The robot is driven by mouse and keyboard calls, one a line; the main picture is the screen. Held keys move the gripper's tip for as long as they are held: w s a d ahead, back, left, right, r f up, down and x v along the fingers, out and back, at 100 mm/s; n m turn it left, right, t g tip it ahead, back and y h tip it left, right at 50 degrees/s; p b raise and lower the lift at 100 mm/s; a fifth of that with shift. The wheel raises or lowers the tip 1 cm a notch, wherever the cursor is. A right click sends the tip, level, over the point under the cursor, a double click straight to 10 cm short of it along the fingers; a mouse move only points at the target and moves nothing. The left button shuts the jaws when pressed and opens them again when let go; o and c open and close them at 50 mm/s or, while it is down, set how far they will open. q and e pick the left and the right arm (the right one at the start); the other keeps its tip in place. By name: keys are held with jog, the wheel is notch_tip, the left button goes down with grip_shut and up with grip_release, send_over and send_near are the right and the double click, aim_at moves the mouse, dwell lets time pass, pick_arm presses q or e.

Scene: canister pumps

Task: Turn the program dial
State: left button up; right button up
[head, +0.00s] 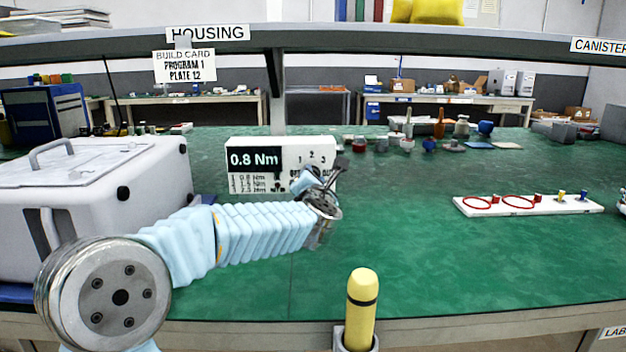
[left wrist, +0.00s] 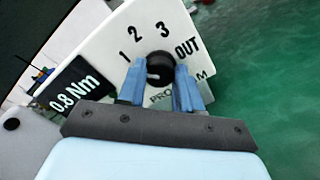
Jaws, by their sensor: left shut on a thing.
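The white controller box (head: 310,149) stands on the green bench at the middle left. Its display reads 0.8 Nm. The black program dial (left wrist: 160,68) is on the box face, among the marks 1, 2, 3 and OUT; a pale line on it shows near its lower left. My left gripper (left wrist: 158,85) has its blue fingers on both sides of the dial, shut on it. In the head view my left gripper (head: 311,184) covers the dial. The build card (head: 184,67) above reads PROGRAM 1, PLATE 12. My right gripper is not in view.
A white case with a handle (head: 100,170) stands left of the box, close to my left arm. A yellow-handled tool (head: 361,300) stands upright at the front edge. A white tray (head: 525,206) with red rings lies at right. The middle bench is clear.

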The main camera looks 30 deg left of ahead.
pick_arm(q)
jog(key=o, duration=1)
jog(key=shift+o, duration=0.2)
jog(key=b+v, duration=0.2)
jog(key=v, duration=1)
jog(key=shift+s, duration=0.15)
